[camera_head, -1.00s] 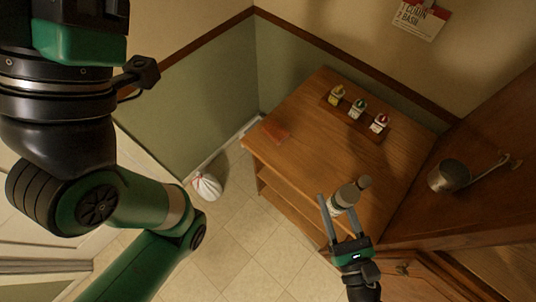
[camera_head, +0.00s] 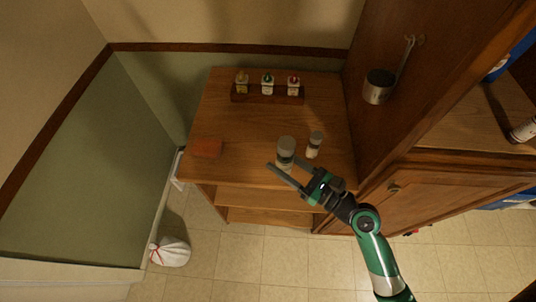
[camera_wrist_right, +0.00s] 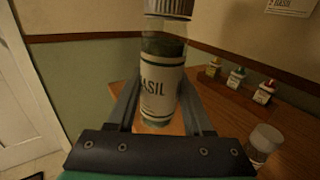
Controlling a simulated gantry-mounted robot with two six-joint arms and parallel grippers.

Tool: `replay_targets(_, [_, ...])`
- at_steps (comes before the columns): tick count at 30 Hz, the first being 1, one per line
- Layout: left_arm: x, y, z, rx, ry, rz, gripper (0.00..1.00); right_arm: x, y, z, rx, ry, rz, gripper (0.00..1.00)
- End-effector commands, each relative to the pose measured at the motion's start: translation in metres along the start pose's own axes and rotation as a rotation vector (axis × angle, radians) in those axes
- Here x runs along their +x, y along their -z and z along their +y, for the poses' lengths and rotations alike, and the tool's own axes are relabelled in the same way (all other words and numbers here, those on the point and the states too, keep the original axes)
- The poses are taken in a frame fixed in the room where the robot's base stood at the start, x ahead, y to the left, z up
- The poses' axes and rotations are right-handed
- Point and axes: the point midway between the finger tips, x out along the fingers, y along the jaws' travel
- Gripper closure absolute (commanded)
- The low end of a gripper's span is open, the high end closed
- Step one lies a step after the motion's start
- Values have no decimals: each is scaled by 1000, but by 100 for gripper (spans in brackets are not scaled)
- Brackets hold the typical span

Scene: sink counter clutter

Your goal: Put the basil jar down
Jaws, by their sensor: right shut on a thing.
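The basil jar (camera_head: 286,146) has a grey lid, clear glass and a white label. My right gripper (camera_head: 283,162) is shut on it near the front edge of the wooden cabinet top (camera_head: 240,135). In the right wrist view the jar (camera_wrist_right: 162,85) stands upright between the two fingers, with its label facing the camera. I cannot tell whether its base touches the wood. My left gripper is not in view.
A second grey-lidded jar (camera_head: 314,145) stands close to its right; it also shows in the wrist view (camera_wrist_right: 264,142). A rack (camera_head: 268,97) with three small bottles is at the back. A metal pot (camera_head: 378,86) hangs at right.

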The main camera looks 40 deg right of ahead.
Motion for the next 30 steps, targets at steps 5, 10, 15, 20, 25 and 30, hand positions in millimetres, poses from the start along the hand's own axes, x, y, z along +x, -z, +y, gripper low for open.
replay_targets(5, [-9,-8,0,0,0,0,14,20,13,-16,0,0,-3,100])
replay_targets(10, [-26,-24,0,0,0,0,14,57,37,-47,0,0,-4,100])
replay_targets(15, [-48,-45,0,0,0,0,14,86,75,-71,2,-2,0,100])
replay_targets(20, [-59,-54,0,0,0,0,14,101,93,-83,0,-2,-2,100])
replay_targets(25, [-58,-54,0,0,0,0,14,104,93,-85,0,-2,-1,100])
replay_targets(30, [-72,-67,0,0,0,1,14,108,118,-88,2,-2,0,100])
